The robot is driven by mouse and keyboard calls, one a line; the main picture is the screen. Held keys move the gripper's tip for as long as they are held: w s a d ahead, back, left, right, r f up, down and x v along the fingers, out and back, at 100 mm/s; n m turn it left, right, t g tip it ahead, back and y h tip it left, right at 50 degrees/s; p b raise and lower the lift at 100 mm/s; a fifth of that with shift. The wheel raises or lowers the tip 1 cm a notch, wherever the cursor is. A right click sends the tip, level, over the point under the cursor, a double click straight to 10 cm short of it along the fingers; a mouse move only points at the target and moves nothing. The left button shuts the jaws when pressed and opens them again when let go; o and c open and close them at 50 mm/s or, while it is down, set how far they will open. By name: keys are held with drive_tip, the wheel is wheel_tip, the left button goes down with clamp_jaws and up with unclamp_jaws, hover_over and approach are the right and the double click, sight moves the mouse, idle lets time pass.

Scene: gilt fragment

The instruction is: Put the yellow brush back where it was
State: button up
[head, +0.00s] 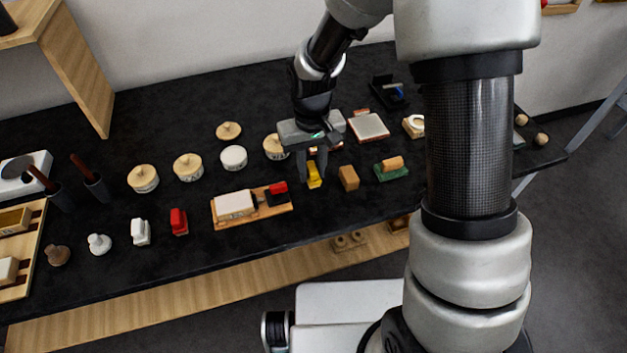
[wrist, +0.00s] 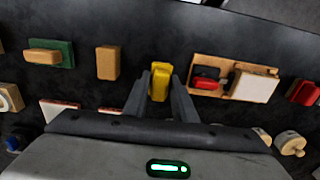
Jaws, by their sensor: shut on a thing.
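The yellow brush (head: 314,174) is a small block-shaped piece between the fingers of my gripper (head: 312,167) in the head view. It also shows in the wrist view (wrist: 159,83), with one finger on each side of it. My gripper (wrist: 160,85) is shut on it and points down over the black table (head: 190,225). I cannot tell whether the brush touches the table or hangs just above it. The fingers hide parts of its sides.
Left of it lies a wooden board (head: 223,219) with a white block and red and black pieces. To the right stand a tan block (head: 348,177) and a green-based brush (head: 391,169). Lidded jars (head: 188,167) stand behind left. Clear table lies in front.

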drive_tip(key=shift+f, duration=2.1)
drive_tip(key=shift+f, duration=0.1)
drive_tip(key=o, duration=1)
wheel_tip(320, 180, up, 12)
drive_tip(key=shift+r+p, duration=0.2)
drive_tip(key=shift+p, duration=0.1)
wheel_tip(320, 180, up, 10)
drive_tip(key=m+t, duration=0.1)
drive_tip(key=t, duration=0.1)
hover_over(312, 180)
drive_tip(key=s+d, duration=0.2)
drive_tip(key=d, duration=0.4)
drive_tip(key=s+d+r+t, duration=0.1)
drive_tip(key=s+d+r, duration=0.1)
drive_tip(key=s, duration=0.2)
drive_tip(key=s+d+r+m+t, duration=0.1)
drive_tip(key=s+d+r, duration=0.1)
drive_tip(key=s+r, duration=0.1)
drive_tip(key=s+d+r+m+t, duration=0.1)
drive_tip(key=s+d+r, duration=0.1)
drive_tip(key=s, duration=0.3)
drive_tip(key=shift+d+r+t, duration=0.3)
drive_tip(key=shift+r, duration=0.1)
